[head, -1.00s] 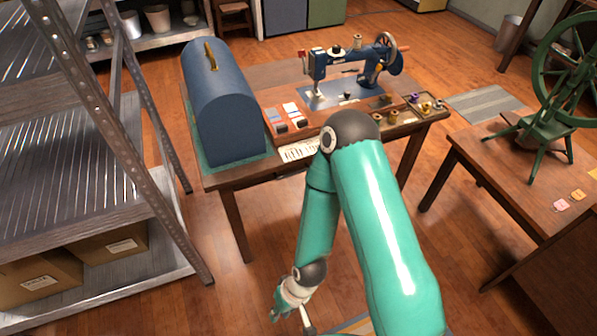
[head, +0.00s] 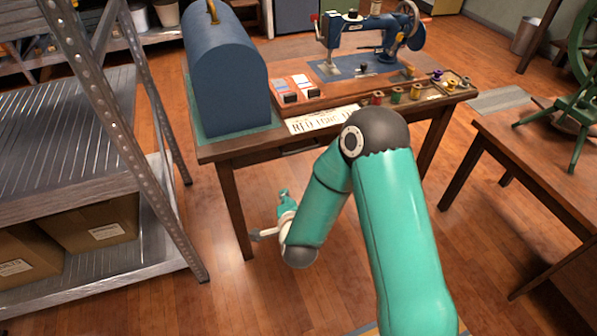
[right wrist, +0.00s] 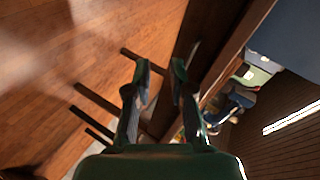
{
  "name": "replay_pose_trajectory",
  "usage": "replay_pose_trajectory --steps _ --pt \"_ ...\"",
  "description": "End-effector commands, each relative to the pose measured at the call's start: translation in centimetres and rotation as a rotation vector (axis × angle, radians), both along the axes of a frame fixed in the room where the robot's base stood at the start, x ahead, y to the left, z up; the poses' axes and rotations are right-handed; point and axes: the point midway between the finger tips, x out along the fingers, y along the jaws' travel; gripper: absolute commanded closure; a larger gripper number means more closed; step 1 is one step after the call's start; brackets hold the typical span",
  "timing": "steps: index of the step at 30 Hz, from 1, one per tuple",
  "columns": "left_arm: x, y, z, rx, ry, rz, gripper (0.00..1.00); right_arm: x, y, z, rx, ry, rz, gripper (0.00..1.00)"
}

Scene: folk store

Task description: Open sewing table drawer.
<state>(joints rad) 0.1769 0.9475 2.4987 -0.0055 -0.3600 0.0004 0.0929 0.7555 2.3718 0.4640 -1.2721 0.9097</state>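The sewing table (head: 236,210) is wooden and stands ahead, with a dark drawer front (head: 285,156) under its top. A thin dark handle seems to show there; my right arm hides the drawer's right part. The drawer looks closed. My right gripper (head: 284,196) is below and left of the drawer front in the head view, near the table's left front leg. In the right wrist view my right gripper (right wrist: 161,70) has its two fingers apart with nothing clearly between them. A dark wooden face with a small pale bar lies just beyond the right finger. My left gripper is out of view.
On the table are a blue domed case (head: 228,75), a blue sewing machine (head: 368,38), thread spools (head: 415,92) and a lettered card (head: 322,119). A metal shelf (head: 160,215) stands at left. Another table (head: 520,165) stands at right. Floor between is clear.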

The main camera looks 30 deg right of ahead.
Motion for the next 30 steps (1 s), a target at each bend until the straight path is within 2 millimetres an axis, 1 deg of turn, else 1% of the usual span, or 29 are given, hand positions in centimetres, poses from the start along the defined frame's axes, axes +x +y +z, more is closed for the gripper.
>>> replay_pose_trajectory --steps 1,3,6,9,11,17,30 --pt "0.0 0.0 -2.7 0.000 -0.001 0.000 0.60 0.5 -1.2 -0.6 0.016 -0.093 -0.077 0.78" --pt "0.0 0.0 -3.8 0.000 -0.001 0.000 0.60 0.8 -2.5 0.6 0.037 -0.200 -0.163 0.78" --pt "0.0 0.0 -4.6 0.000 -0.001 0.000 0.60 0.8 -3.8 1.8 0.055 -0.303 -0.241 0.78" --pt "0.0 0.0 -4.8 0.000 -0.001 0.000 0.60 1.0 -4.5 2.6 0.063 -0.352 -0.276 0.78" --pt "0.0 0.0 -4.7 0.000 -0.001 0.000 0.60 1.2 -4.8 2.7 0.065 -0.361 -0.283 0.78" --pt "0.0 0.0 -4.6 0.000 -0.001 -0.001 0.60 3.2 -6.4 2.3 0.065 -0.359 -0.285 0.78" --pt "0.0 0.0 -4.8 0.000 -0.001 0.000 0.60 10.6 -11.8 0.5 0.065 -0.358 -0.282 0.78"
